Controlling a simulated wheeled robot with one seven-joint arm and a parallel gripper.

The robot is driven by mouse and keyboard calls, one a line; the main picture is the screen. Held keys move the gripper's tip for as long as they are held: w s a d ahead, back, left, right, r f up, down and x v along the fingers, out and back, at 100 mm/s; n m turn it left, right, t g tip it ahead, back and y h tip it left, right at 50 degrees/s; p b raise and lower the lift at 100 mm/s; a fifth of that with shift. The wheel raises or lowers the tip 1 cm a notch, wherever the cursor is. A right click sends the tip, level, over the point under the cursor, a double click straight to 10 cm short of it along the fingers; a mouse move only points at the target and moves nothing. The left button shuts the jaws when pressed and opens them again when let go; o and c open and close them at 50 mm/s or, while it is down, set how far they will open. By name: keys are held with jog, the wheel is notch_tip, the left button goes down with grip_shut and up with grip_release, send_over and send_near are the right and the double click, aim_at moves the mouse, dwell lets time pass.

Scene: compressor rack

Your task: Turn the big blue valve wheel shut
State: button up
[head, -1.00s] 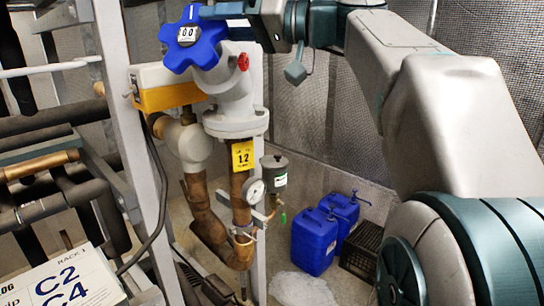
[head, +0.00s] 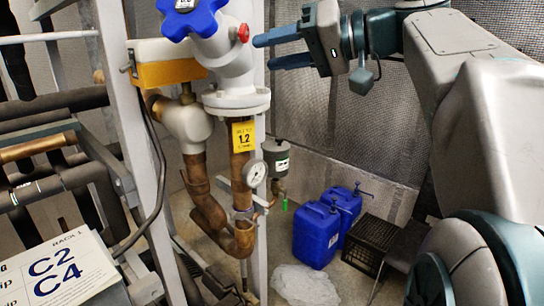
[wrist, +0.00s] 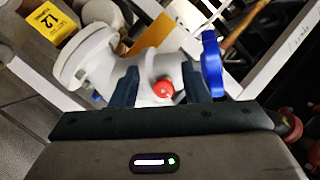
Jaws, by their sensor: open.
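The big blue valve wheel (head: 190,18) sits on top of a white valve body (head: 232,60), cut off by the top edge in the head view. In the wrist view the wheel (wrist: 212,65) shows edge-on, right of my fingers. A small red knob (head: 243,33) is on the valve's right side; in the wrist view it (wrist: 163,88) appears between my fingers. My gripper (head: 262,52) is open and empty, right of the valve, fingers pointing left towards it. In the wrist view my gripper (wrist: 168,85) appears apart from the wheel.
A yellow tag marked 12 (head: 243,135) hangs below the valve by copper pipes (head: 212,205) and a gauge (head: 255,173). Blue jugs (head: 316,235) and a black crate (head: 372,243) stand on the floor. A grey rack post (head: 128,130) is left of the valve.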

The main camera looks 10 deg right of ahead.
jog(key=s+a+f+m+g+h+b, duration=0.1)
jog(key=s+f+h, duration=0.1)
jog(key=f, duration=1)
jog(key=s+f+m+g+h+b, duration=0.1)
jog(key=s+f+m+g+h, duration=0.1)
jog(key=f, duration=1)
jog(key=shift+s+a+f+m+h, duration=0.2)
jog(key=shift+s+a+m+h, duration=0.2)
jog(key=shift+h, duration=1)
